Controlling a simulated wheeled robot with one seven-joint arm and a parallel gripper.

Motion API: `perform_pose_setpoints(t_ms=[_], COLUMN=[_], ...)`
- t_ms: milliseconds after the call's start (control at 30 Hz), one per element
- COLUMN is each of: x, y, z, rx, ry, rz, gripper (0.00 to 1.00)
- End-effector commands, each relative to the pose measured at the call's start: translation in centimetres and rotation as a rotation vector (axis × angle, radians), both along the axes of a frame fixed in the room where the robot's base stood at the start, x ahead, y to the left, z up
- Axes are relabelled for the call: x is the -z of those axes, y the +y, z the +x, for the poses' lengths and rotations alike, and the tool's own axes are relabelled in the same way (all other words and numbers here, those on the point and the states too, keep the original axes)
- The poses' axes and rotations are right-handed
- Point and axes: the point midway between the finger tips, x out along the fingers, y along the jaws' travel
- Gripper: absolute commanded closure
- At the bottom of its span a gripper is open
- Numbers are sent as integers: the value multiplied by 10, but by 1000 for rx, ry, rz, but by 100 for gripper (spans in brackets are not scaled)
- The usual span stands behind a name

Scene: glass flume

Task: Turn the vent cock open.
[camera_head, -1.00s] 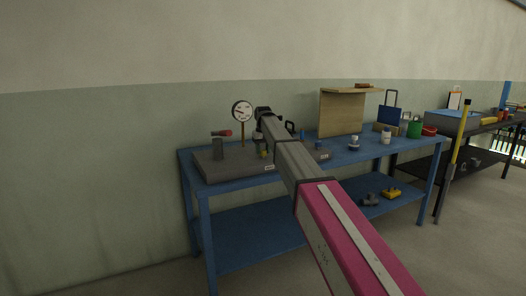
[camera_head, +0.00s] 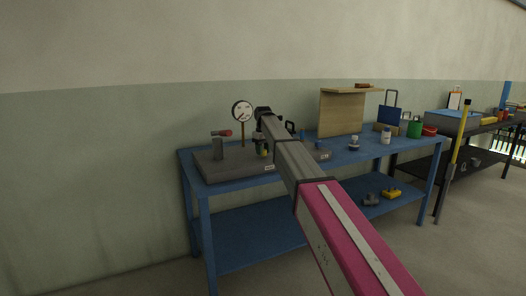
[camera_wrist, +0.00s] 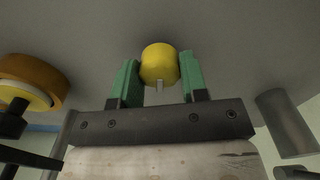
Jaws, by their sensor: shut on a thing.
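A yellow knob (camera_wrist: 159,64), which looks to be the vent cock, sits between the green fingers of my gripper (camera_wrist: 160,78) in the wrist view. The gripper is shut on it. A short pale stub shows at the knob's near side. In the head view, a small yellow part (camera_head: 265,153) shows beside my arm's end, above the grey base block (camera_head: 222,168) on the blue table. My arm hides most of the gripper there. I cannot tell from these views how far the cock is turned.
A dial gauge (camera_head: 242,111) and a red-ended lever (camera_head: 222,133) on a grey post stand on the block, left of my arm. In the wrist view, an orange-brown round part (camera_wrist: 33,80) lies left and a grey cylinder (camera_wrist: 286,122) right. A wooden stand (camera_head: 341,113) stands farther right.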

Motion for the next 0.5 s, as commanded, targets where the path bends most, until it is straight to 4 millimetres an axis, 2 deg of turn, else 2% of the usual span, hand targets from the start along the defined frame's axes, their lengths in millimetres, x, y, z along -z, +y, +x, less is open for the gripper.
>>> perform_pose_setpoints(t_ms=[167,200,267,500], x=[-1,-1,-1,0], y=[0,0,0,0], z=[1,1,0,0], rx=[-1,-1,0,1], ry=[-2,-2,-1,-1], rz=[1,1,0,1], gripper=[83,53,35,35])
